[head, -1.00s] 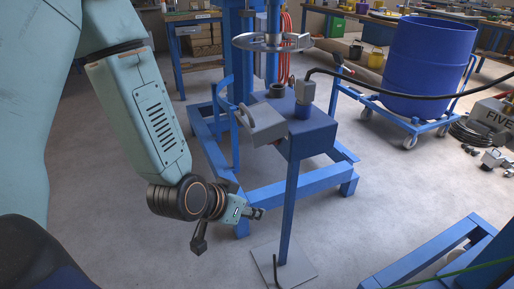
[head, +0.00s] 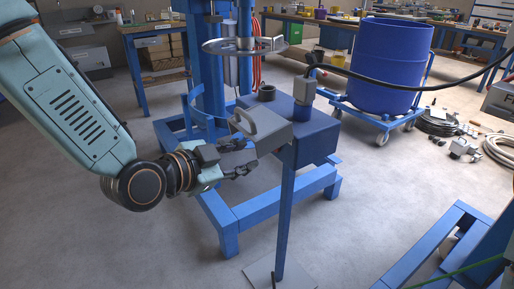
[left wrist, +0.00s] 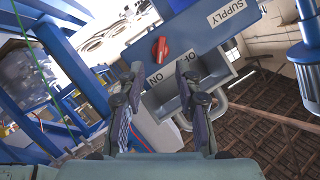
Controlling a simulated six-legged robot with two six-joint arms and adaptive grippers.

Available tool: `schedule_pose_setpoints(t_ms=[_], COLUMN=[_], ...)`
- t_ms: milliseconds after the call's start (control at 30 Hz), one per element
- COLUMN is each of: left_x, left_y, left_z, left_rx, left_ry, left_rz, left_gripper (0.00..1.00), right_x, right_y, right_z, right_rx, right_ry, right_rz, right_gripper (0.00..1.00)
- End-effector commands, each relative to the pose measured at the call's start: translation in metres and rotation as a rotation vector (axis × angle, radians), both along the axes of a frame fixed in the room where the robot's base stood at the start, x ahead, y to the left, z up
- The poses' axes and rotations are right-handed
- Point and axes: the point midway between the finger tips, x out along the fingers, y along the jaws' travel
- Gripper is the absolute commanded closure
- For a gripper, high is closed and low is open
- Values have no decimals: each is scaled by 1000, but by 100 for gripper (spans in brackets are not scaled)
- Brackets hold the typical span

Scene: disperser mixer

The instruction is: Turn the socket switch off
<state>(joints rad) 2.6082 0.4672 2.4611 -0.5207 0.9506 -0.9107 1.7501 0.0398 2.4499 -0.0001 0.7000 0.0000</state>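The socket switch is a red knob (left wrist: 160,48) on the underside or near face of the blue socket box (head: 315,142), which stands on a post. The knob shows in the left wrist view, with an ON label (left wrist: 156,78) below it and another label, partly hidden, to its right. The head view does not show the knob. My left gripper (head: 248,158) is beside the grey cover (head: 262,132) of the box. In the left wrist view, its fingers are apart with the knob beyond the gap between their tips, apparently not touching it. My right gripper is out of view.
A grey plug (head: 303,92) with a black cable rises from the box. The blue mixer frame (head: 205,75) stands behind, with a round metal guard (head: 245,47). A blue drum (head: 388,65) on a trolley is at the back right.

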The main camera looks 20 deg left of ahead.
Motion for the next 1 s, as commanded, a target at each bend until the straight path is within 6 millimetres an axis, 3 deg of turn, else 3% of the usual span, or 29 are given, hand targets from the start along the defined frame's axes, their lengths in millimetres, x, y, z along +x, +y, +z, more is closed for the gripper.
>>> schedule_pose_setpoints(t_ms=[467,1000], left_x=[5,52], left_y=[-9,-25], left_z=[1,-15], left_rx=[122,119], left_ry=[-72,-73], left_rz=[-52,-51], left_gripper=[66,66], right_x=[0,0], right_y=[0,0], right_z=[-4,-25], right_rx=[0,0], right_ry=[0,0], right_rz=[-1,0], right_gripper=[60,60])
